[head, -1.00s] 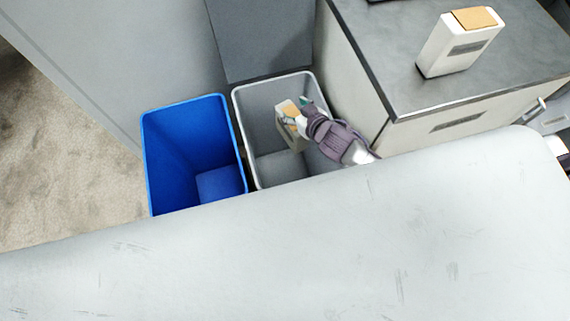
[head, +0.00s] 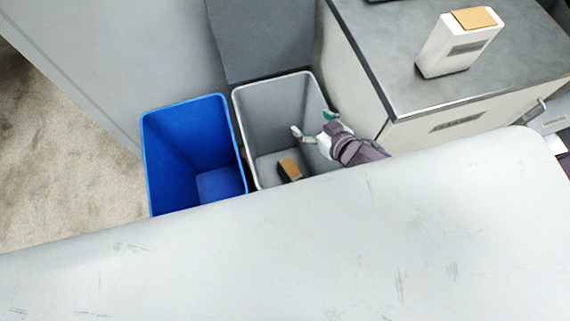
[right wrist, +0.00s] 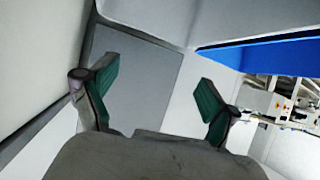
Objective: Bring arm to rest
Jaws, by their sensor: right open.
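My right gripper (head: 314,123) is open and empty over the right part of the grey bin. It also shows in the right wrist view (right wrist: 158,92), with its two green-padded fingers spread wide apart. My right arm comes in from the lower right, past the large pale surface in front. My left gripper is not in view.
The grey bin (head: 243,122) holds a small box with a tan top (head: 289,170) on its floor. A blue bin (head: 165,150) stands to its left and looks empty. A counter (head: 400,98) at the right bears a white carton (head: 453,50). A pale surface (head: 300,250) fills the foreground.

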